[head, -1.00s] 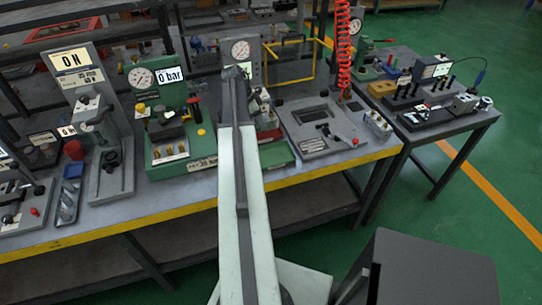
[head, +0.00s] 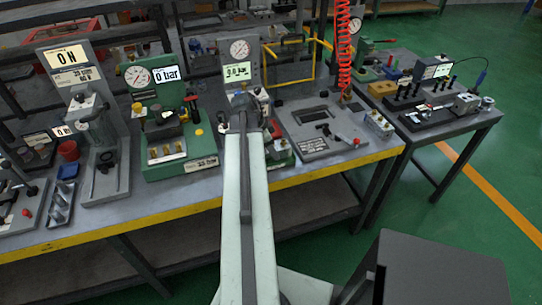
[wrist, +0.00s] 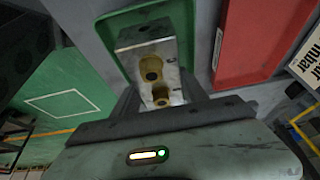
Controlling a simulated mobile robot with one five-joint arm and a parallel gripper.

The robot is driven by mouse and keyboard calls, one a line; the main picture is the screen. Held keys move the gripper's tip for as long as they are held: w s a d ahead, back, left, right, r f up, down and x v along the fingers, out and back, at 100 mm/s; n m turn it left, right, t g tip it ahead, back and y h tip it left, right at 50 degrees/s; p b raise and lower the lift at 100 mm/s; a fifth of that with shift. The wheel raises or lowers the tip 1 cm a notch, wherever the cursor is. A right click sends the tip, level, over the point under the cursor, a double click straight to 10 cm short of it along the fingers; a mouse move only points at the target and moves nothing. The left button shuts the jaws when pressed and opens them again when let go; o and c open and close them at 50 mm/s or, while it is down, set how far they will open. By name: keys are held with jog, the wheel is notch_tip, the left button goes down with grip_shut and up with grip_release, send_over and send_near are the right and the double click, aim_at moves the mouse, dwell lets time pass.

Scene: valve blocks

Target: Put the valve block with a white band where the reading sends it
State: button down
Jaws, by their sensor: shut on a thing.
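A silver metal valve block (wrist: 150,62) with a brass-lined port shows in the wrist view. I cannot make out a white band on it. My gripper (wrist: 160,98) is shut on the block's near end. Behind the block is a green tray (wrist: 184,20), and a red tray (wrist: 248,40) lies to its right. I cannot tell whether the block touches the green tray. In the head view my arm hides most of the gripper and the block. A grey gauge stand (head: 252,50) behind the arm has a lit display (head: 238,71), apparently about 3.0; its small digits are unclear.
A green gauge stand (head: 150,90) reading 0 bar and a grey press (head: 105,175) under an ON sign stand left on the yellow-edged bench (head: 190,208). A grey plate fixture (head: 315,145) is to the right. A red coiled hose (head: 343,45) hangs behind it.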

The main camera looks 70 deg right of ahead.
jog(key=shift+f, duration=0.75)
jog(key=shift+r, duration=0.25)
jog(key=shift+f, duration=0.2)
jog(key=c, duration=0.9)
grip_release()
jog(key=shift+r, duration=0.15)
jog(key=p+v, duration=1.1)
jog(key=v, duration=0.1)
jog(key=shift+r, duration=0.2)
jog(key=shift+f, duration=0.15)
